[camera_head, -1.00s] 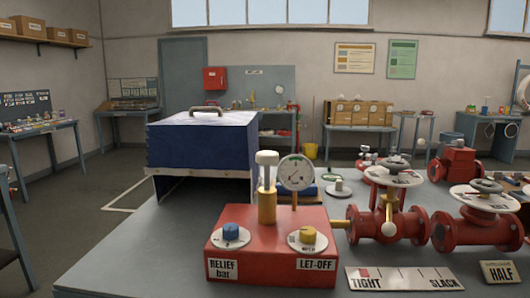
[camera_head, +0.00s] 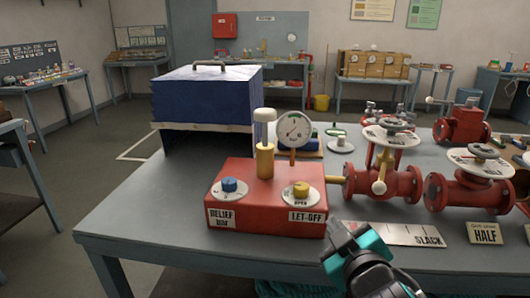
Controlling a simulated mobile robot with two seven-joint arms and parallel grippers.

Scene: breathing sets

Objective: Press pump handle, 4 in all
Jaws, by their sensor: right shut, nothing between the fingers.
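The pump handle (camera_head: 265,126) is a pale, white-capped plunger. It stands upright above a yellow cylinder (camera_head: 265,160) on the red pump box (camera_head: 267,200). My right gripper (camera_head: 343,232) comes in from the bottom, black and teal. It is shut and empty, in front of the box's right corner, low and to the right of the handle and apart from it. A round pressure gauge (camera_head: 294,129) stands just right of the handle; its reading is too small to tell. The box also carries a blue knob (camera_head: 229,185) and a yellow knob (camera_head: 301,189). My left gripper is not in view.
A blue case (camera_head: 205,97) stands behind the box to the left. Red valves with handwheels (camera_head: 389,137) stand to the right, joined by a pipe. A TIGHT-SLACK scale plate (camera_head: 400,233), partly covered by my gripper, and a HALF plate (camera_head: 485,233) lie in front. The table's left front (camera_head: 150,217) is clear.

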